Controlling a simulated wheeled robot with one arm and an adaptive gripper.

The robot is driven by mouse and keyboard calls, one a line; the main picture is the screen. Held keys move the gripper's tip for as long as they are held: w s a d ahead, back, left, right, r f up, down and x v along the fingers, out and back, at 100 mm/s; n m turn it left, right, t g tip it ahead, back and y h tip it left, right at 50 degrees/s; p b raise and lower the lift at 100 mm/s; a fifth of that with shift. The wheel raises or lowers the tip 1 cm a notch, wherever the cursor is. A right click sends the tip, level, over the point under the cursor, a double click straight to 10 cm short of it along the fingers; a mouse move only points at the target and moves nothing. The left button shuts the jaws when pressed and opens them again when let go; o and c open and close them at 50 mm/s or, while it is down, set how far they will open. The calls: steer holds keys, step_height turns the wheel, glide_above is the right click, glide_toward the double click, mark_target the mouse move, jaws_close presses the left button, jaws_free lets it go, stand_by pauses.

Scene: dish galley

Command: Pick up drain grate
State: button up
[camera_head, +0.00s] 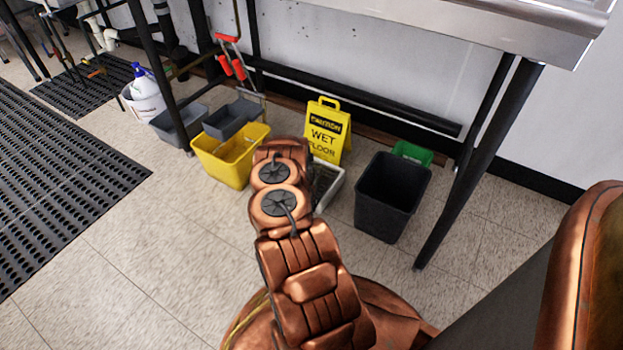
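A pale, low tray-like frame with a dark, grate-like surface (326,182) sits on the floor just right of my arm. It may be the drain grate, but my arm covers its left part and I cannot be sure. My copper arm reaches up the middle of the view to beside this frame. My gripper is hidden behind the arm's far links, so I see neither its fingers nor any hold on something.
A yellow mop bucket (228,158) stands to the left. A yellow wet-floor sign (328,131) stands behind the frame. A black bin (390,196) is to the right, beside a dark table leg (478,165). Black perforated mats (55,185) lie far left. The front-left floor is clear.

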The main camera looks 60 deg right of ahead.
jaws_close()
steer(key=shift+r, duration=0.1)
stand_by(0.4)
steer(key=shift+r+p, duration=0.3)
steer(key=shift+r, duration=0.05)
step_height(320, 180, up, 3)
steer(key=shift+r+p, duration=0.2)
steer(key=shift+p, duration=0.95)
steer(key=a+p, duration=0.3)
steer(key=a, duration=1.3)
steer(key=shift+r, duration=0.35)
